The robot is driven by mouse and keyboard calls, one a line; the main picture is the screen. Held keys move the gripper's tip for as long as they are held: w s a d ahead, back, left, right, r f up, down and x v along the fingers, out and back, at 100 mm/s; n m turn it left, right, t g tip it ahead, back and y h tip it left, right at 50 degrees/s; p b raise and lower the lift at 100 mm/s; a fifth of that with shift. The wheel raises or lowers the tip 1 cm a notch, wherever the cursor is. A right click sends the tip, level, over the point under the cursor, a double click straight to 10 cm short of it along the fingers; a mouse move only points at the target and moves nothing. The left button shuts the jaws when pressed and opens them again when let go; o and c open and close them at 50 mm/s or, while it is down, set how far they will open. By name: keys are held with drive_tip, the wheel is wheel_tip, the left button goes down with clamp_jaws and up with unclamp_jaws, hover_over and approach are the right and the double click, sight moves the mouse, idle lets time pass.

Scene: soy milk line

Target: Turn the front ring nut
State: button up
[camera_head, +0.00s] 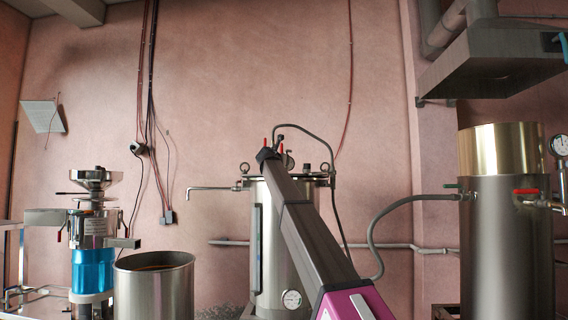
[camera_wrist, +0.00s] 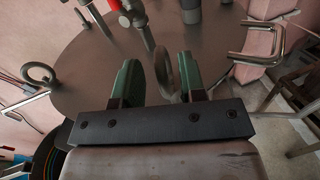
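The front ring nut (camera_wrist: 162,72) shows in the wrist view as an upright metal ring at the near edge of the round tank lid (camera_wrist: 95,62). My gripper (camera_wrist: 158,74) has two green fingers, spread apart, one on each side of this ring. A gap shows between the left finger and the ring; the right finger is closer, and I cannot tell whether it touches. In the head view my arm covers the tank's (camera_head: 272,235) front and hides the front ring nut and my fingertips.
Another ring nut (camera_wrist: 38,74) stands at the lid's left edge. Red-handled valves and pipes (camera_wrist: 135,18) rise from the lid. A bent metal handle (camera_wrist: 262,42) juts out at the right. In the head view an open steel pot (camera_head: 153,288) stands left of the tank.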

drive_tip(key=v, duration=0.8)
